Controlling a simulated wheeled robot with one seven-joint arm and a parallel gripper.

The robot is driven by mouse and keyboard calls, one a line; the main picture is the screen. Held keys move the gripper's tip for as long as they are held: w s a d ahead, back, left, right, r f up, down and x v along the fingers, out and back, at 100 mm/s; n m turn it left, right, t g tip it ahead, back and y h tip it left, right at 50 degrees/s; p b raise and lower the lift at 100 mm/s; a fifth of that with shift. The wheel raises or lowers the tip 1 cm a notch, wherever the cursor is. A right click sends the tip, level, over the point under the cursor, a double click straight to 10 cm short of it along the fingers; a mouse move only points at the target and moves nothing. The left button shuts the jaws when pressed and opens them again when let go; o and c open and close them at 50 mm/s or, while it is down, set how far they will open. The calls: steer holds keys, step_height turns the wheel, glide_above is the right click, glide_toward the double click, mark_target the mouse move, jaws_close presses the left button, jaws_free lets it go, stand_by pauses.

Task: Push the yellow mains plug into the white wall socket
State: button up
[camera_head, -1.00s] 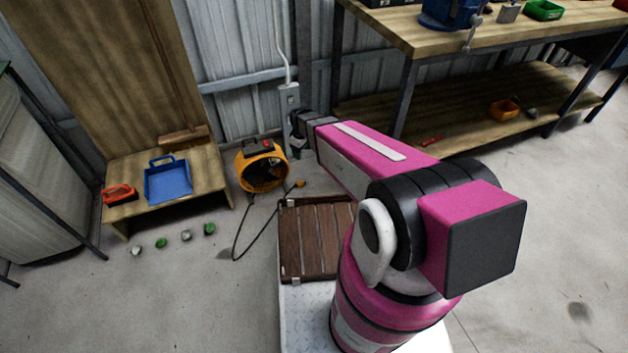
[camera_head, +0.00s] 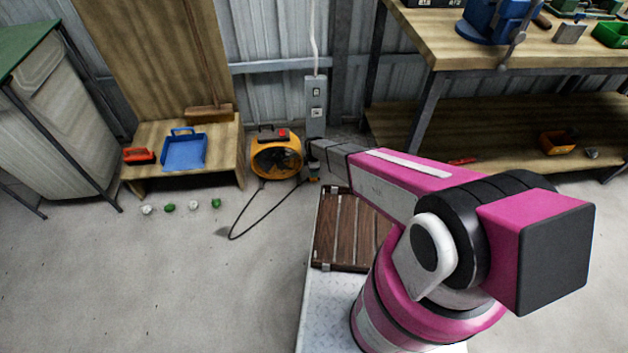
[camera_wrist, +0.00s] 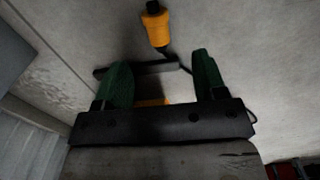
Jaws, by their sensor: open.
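The yellow mains plug (camera_wrist: 156,27) shows in the wrist view just beyond the fingertips, roughly in line with the gap between them. A dark cable runs from it. My gripper (camera_wrist: 160,68) has two green fingers standing apart with nothing held between them. In the head view my gripper (camera_head: 312,158) is low beside the orange fan, below the socket box, and its fingers are hard to make out. The white wall socket (camera_head: 316,113) is on the front of a grey upright box against the metal wall, with a switch above it.
The orange fan (camera_head: 275,157) stands left of my gripper, its black cable (camera_head: 262,215) looping over the floor. A workbench (camera_head: 440,50) with a lower shelf is at right. A low wooden stand (camera_head: 225,155) with a blue tray (camera_head: 184,152) is at left.

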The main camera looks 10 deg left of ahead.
mark_target(313, 179)
steer(key=f, duration=0.8)
steer(key=shift+w+d, duration=0.1)
steer(key=shift+w, duration=0.15)
steer(key=c, duration=1)
